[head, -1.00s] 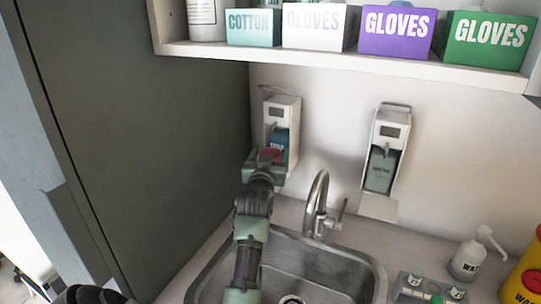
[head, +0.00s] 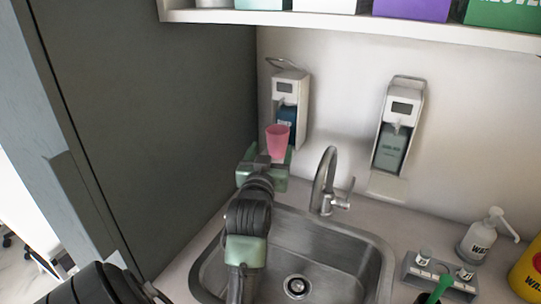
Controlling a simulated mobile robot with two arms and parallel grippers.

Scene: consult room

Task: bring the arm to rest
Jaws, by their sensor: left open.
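My left gripper (head: 264,165) is open, with its arm reaching up over the sink's left side toward the wall. A pink cup (head: 277,141) stands upright just beyond the jaws, in front of the left wall dispenser (head: 291,88). The gripper hides the cup's base, so I cannot tell what it stands on or whether the jaws touch it. My right gripper is not in view.
The steel sink (head: 335,262) with its tap (head: 324,185) lies right of the arm. A second dispenser (head: 400,125) hangs further right. A dark tall panel (head: 140,120) stands close on the left. A shelf (head: 350,28) with boxes is above. A pump bottle (head: 480,240) stands at the right.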

